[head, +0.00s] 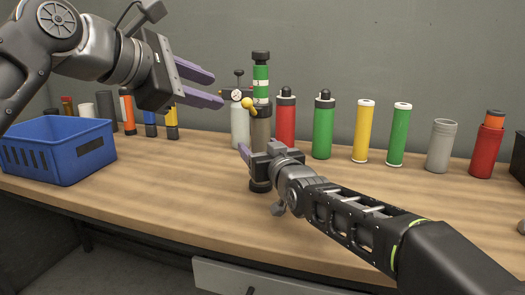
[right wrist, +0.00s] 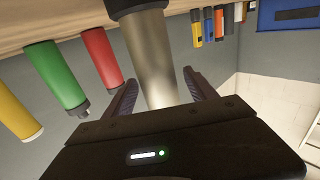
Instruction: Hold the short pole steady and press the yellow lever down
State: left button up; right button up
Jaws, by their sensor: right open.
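The short pole (head: 260,130) stands upright on the wooden table, with a black base, a grey-brown metal body and a green and black top. The yellow lever (head: 247,103) shows as a yellow knob at the pole's upper part, on its left side. My right gripper (head: 246,160) is at the pole's lower body. In the right wrist view the pole's metal body (right wrist: 150,60) runs between its two spread fingers (right wrist: 160,92). My left gripper (head: 217,88) is open and empty, up and left of the lever, apart from it.
A blue crate (head: 85,155) sits at the table's left. Red (head: 286,122), green (head: 323,128) and yellow (head: 362,132) cylinders, with several others, stand along the back. A white bottle with a gauge (head: 239,125) stands close behind the pole. The front table strip is clear.

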jog(key=shift+c, duration=0.6)
grip_shut()
pick_arm(q)
grip_shut()
dwell(0.4)
dwell(1.0)
